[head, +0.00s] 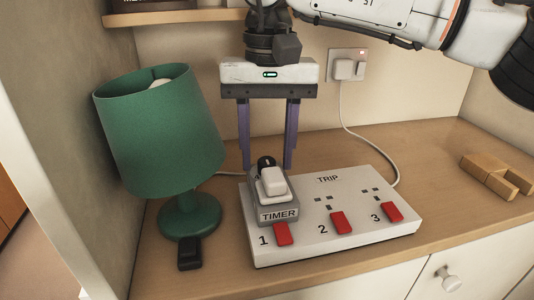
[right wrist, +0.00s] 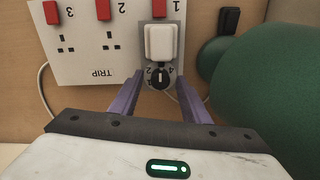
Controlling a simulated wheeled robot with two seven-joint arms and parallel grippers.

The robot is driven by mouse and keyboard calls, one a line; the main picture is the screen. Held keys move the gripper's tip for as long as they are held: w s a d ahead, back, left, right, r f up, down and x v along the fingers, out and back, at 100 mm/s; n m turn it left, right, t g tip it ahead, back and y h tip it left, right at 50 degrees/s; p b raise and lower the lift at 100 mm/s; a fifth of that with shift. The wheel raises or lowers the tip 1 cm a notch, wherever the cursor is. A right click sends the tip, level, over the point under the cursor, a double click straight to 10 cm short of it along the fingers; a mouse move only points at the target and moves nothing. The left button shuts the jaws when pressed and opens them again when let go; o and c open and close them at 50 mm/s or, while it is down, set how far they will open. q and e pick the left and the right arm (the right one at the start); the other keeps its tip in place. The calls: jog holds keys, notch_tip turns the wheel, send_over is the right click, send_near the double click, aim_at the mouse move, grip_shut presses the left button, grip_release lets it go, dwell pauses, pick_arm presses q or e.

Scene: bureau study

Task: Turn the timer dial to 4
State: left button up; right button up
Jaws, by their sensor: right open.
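The timer (head: 278,212) is a grey box labelled TIMER, seated at position 1 of the white power strip (head: 345,235) marked TRIP. A white plug (head: 273,181) sits on it and also shows in the right wrist view (right wrist: 160,42). The black timer dial (head: 266,163) is at the timer's far end. In the right wrist view the dial (right wrist: 160,77) has a white pointer mark and small numbers around it; a 4 shows beside it. I cannot tell the exact setting. My right gripper (head: 267,167) is open, its purple fingers apart on either side of the dial, apparently not touching it.
A green lamp (head: 160,130) stands close left of the strip, with a black switch (head: 189,253) before it. Red switches (head: 341,222) line the strip's front. A wall socket (head: 346,66) with a cable is behind. Wooden blocks (head: 497,175) lie at right.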

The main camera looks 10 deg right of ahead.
jog(key=shift+f, duration=0.1)
jog(key=c, duration=1.1)
jog(key=shift+o, duration=0.2)
